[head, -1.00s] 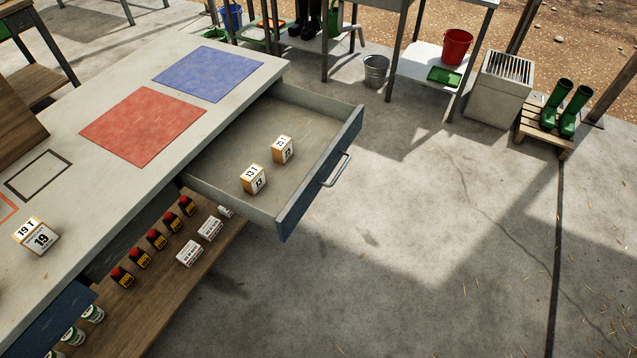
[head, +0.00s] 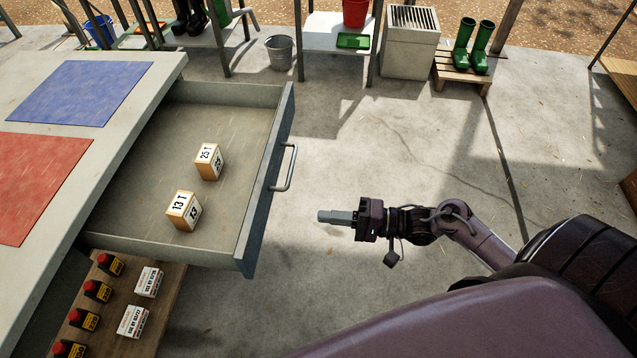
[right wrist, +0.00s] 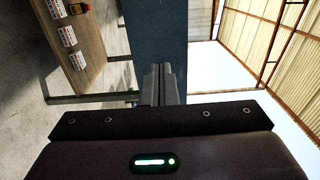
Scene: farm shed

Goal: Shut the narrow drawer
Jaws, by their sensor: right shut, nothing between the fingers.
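The drawer (head: 268,190) is pulled out from under the grey bench top, with a blue front and a metal bar handle (head: 287,168). Two small boxes marked 13 T (head: 183,211) and 25 T (head: 209,161) stand inside it. My right gripper (head: 322,216) is shut and empty, to the right of the drawer front and apart from it, its fingers pointing left towards it. In the right wrist view, the shut fingers (right wrist: 162,84) show in front of a blue panel (right wrist: 157,35), which looks like the drawer front. My left gripper is not in view.
The bench top (head: 150,75) carries a blue mat (head: 80,92) and a red mat (head: 38,178). A lower wooden shelf (head: 165,310) holds red-capped bottles (head: 98,291) and white boxes (head: 148,281). The concrete floor right of the drawer is clear.

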